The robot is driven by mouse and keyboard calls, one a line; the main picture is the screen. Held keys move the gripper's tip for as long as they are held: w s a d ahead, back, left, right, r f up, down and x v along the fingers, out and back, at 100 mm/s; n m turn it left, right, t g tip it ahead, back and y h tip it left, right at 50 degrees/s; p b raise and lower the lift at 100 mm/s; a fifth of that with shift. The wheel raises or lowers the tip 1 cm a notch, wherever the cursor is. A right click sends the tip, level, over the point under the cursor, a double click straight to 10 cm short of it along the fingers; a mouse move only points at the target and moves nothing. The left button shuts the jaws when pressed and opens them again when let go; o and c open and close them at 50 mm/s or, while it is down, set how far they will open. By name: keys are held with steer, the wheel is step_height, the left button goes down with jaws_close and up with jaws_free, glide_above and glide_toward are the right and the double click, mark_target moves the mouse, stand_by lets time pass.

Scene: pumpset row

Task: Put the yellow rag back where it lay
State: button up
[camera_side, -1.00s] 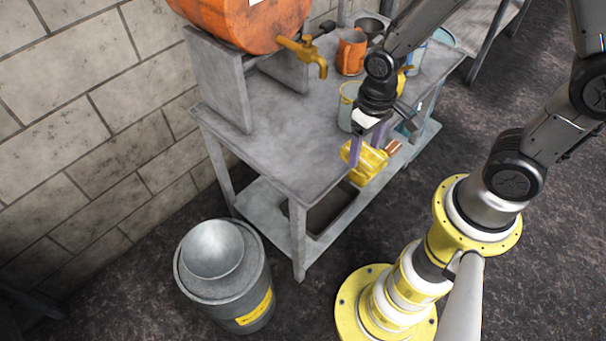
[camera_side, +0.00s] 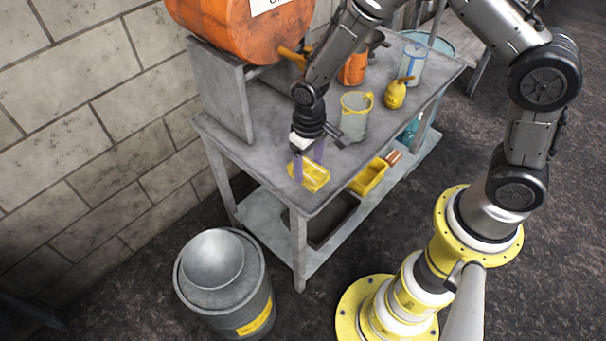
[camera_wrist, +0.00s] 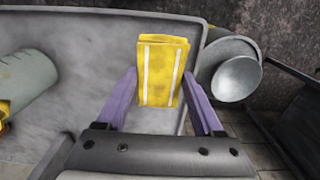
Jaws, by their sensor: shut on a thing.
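The yellow rag (camera_side: 313,176) is a folded block with pale stripes, at the front left part of the grey bench top. My gripper (camera_side: 308,171) points down at it with its purple fingers on either side. In the wrist view the rag (camera_wrist: 161,72) lies between the two fingers of my gripper (camera_wrist: 163,92), with the bench's edge close by on the right. I cannot tell whether the rag touches the bench top or hangs just above it.
A clear jug with a yellow rim (camera_side: 355,118), a yellow oil can (camera_side: 396,95) and an orange mug (camera_side: 353,69) stand farther right on the bench (camera_side: 240,140). An orange drum (camera_side: 240,25) is behind. A grey can with a funnel (camera_side: 222,285) stands on the floor.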

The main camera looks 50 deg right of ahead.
steer(key=shift+w+a+f, duration=0.1)
steer(key=shift+w+f, duration=0.3)
steer(key=shift+f, duration=0.15)
steer(key=shift+w+a+f, duration=0.1)
steer(key=shift+w+f, duration=0.25)
steer(key=shift+f, duration=1.5)
steer(key=shift+f, duration=0.15)
steer(key=o, duration=1.5)
steer(key=shift+c, duration=0.2)
step_height(320, 180, up, 12)
steer(key=shift+r, duration=0.25)
